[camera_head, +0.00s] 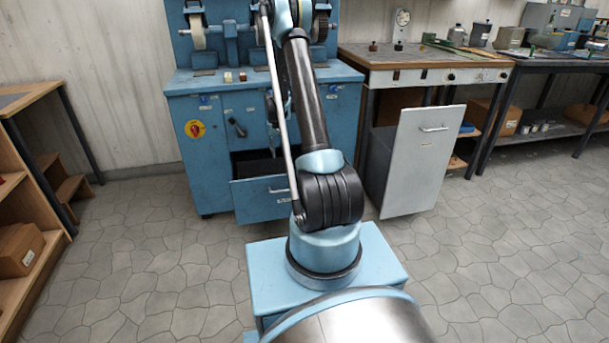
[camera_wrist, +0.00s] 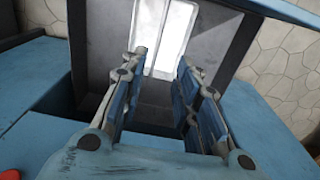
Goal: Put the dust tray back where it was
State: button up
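The dust tray (camera_head: 261,200) appears to be the low drawer of the blue machine cabinet (camera_head: 200,115). It stands partly pulled out, with a blue front, a bar handle and a dark inside. In the wrist view I see the dark grey inside of an open box, likely this tray (camera_wrist: 100,35), with a bright pale patch. My gripper (camera_wrist: 165,68) points towards that inside. Its two fingers are apart, with nothing visible held between them. In the head view my arm hides part of the cabinet, and I cannot make out the fingertips.
A pale grey bin drawer (camera_head: 423,150) stands pulled out under the wooden workbench (camera_head: 410,62), right of the cabinet. Wooden shelving (camera_head: 25,240) is at the left. The tiled floor (camera_head: 150,260) is clear at the front left.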

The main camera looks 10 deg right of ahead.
jog(key=s+r, duration=2.5)
jog(key=s+f+t, duration=0.1)
jog(key=s+f, duration=0.1)
jog(key=s, duration=1.2)
jog(key=s+f, duration=0.2)
jog(key=s, duration=1.2)
jog(key=shift+d+f+t, duration=0.2)
jog(key=shift+t, duration=0.2)
jog(key=shift+w+f, duration=0.2)
jog(key=shift+w, duration=0.2)
